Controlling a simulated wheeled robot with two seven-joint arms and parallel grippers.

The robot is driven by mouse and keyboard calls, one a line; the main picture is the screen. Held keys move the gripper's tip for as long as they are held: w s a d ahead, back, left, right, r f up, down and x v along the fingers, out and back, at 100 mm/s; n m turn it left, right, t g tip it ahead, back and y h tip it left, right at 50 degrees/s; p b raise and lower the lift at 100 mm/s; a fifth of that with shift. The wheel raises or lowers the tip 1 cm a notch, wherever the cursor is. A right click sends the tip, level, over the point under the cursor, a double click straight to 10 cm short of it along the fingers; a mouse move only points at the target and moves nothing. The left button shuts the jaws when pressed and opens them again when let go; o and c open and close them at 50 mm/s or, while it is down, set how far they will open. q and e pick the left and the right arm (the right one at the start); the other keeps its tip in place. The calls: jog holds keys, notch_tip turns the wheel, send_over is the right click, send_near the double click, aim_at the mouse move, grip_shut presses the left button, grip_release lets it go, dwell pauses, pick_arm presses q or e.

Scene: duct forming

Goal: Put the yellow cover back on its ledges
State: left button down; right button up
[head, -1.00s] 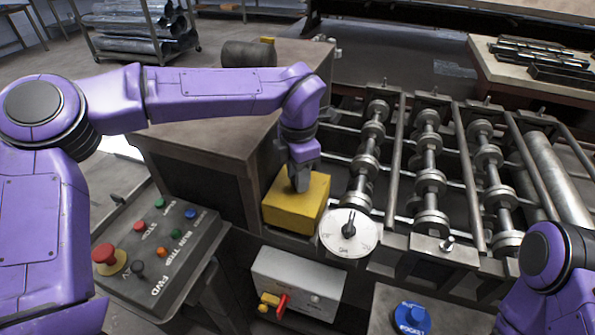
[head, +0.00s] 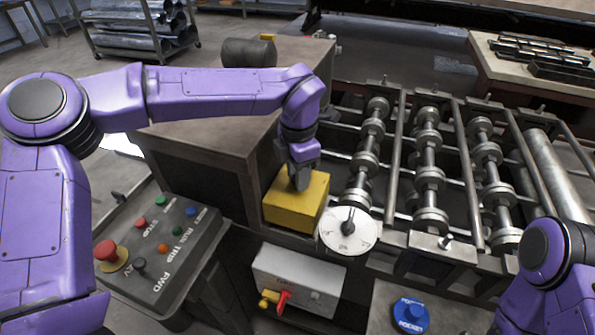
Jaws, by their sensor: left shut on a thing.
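The yellow cover (head: 296,203) is a box-shaped piece at the left end of the roller machine, beside the white round dial. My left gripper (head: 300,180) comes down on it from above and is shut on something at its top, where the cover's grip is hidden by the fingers. The cover looks level. Its ledges are hidden, and I cannot tell whether its underside touches them. My right arm (head: 550,265) shows at the lower right edge, but its gripper is out of the picture.
The white dial (head: 348,231) is close to the cover's right side. Rows of rollers (head: 428,165) lie to the right. A brown cabinet (head: 200,170) stands to the left.

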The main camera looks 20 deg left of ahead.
pick_arm(q)
jog(key=shift+f, duration=0.6)
jog(key=shift+c, duration=1.5)
grip_release()
jog(key=shift+r, duration=0.1)
notch_tip(320, 180, up, 9)
jog(key=p, duration=0.9)
